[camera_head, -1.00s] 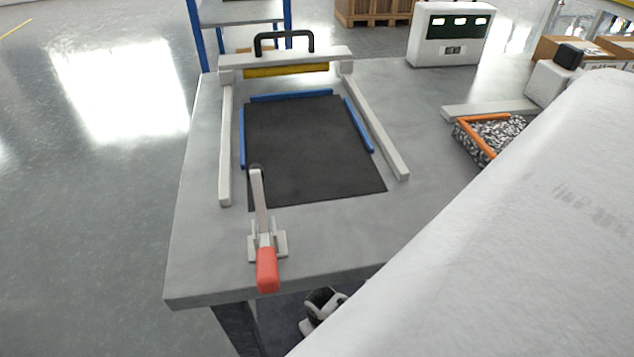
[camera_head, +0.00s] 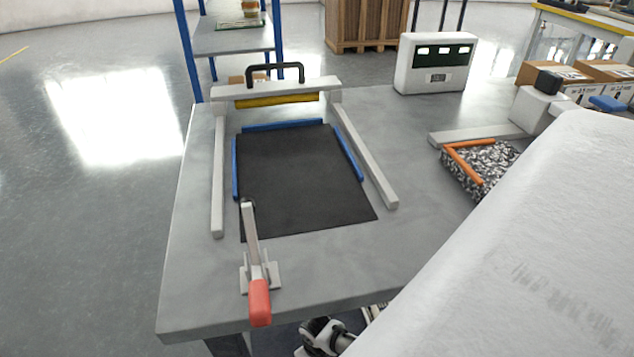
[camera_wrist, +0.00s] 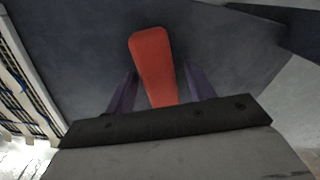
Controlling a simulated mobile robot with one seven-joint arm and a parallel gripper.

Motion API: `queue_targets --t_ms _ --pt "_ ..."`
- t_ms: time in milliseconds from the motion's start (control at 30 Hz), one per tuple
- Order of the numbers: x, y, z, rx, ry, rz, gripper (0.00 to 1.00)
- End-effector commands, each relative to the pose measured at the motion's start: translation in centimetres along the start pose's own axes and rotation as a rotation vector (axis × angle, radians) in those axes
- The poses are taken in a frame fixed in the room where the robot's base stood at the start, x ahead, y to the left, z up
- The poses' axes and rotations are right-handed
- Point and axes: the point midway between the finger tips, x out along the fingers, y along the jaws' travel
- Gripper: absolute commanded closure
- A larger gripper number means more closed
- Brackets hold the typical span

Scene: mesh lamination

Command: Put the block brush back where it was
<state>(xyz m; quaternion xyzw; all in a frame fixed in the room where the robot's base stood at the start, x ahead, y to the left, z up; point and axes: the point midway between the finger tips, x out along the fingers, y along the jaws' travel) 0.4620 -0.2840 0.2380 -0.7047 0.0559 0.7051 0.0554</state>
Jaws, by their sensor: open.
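I cannot make out a block brush for certain in either view. A small blue item (camera_head: 607,103) lies at the far right in the head view, too small to identify. In the wrist view, my gripper (camera_wrist: 160,88) is open, with its two purple fingers on either side of a red handle (camera_wrist: 152,55). I cannot tell whether they touch it. The handle looks like the red grip (camera_head: 260,302) of the toggle clamp at the bench's front edge in the head view. My fingers are hidden in the head view.
The grey bench (camera_head: 190,285) carries a black mat (camera_head: 300,180) between blue strips and pale rails. A yellow roller (camera_head: 277,100) under a black handle spans the back.

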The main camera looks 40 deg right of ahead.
Motion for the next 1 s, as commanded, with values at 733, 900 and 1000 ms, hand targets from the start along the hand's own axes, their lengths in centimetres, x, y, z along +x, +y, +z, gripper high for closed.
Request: queue_targets --t_ms 733,900,1000 --pt "-10.2 0.0 0.0 0.000 0.000 0.000 0.46" --pt "-11.4 0.0 0.0 0.000 0.000 0.000 0.46" --pt "-11.5 0.0 0.0 0.000 0.000 0.000 0.46"
